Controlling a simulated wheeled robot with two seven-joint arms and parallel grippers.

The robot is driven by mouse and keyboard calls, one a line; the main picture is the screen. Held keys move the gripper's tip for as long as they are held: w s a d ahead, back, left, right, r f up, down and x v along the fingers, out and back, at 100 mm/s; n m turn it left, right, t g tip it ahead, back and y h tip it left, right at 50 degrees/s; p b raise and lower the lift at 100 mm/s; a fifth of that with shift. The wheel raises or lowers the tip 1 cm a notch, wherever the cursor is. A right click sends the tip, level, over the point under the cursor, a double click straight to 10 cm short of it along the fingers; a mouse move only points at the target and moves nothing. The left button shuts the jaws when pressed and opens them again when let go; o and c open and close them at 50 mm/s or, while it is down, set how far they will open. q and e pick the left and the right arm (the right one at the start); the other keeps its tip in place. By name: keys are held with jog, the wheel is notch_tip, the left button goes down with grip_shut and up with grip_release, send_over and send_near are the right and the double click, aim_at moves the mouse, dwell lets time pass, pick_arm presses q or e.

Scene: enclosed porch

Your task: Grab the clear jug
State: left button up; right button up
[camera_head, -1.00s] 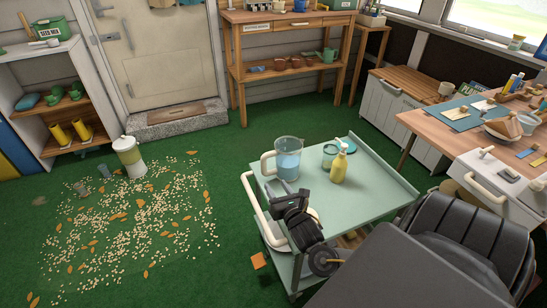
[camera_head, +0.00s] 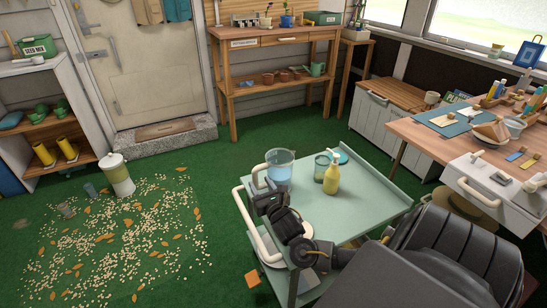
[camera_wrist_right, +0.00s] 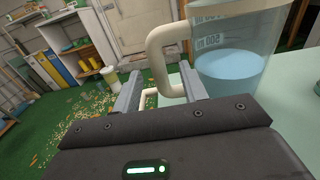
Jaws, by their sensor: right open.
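The clear jug (camera_head: 281,170) holds blue liquid and stands upright on the pale green cart (camera_head: 365,208), near its back left corner. Its cream handle points left. My right gripper (camera_head: 266,192) is at the jug's near left side in the head view. In the right wrist view the open fingers (camera_wrist_right: 158,92) have the jug's cream handle (camera_wrist_right: 160,50) just ahead and partly between them, while the jug body (camera_wrist_right: 235,55) is right of the fingers. Whether a finger touches the handle is unclear. My left gripper is not in view.
Scattered seed and leaves (camera_head: 120,235) lie on the green floor, beside a white-lidded container (camera_head: 117,176).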

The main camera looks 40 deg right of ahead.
aim_at(256, 179)
jog(key=b+x, duration=0.1)
jog(key=x, duration=0.3)
jog(key=shift+w, duration=0.35)
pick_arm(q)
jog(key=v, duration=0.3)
pick_arm(e)
grip_shut()
jog(key=shift+r, duration=0.1)
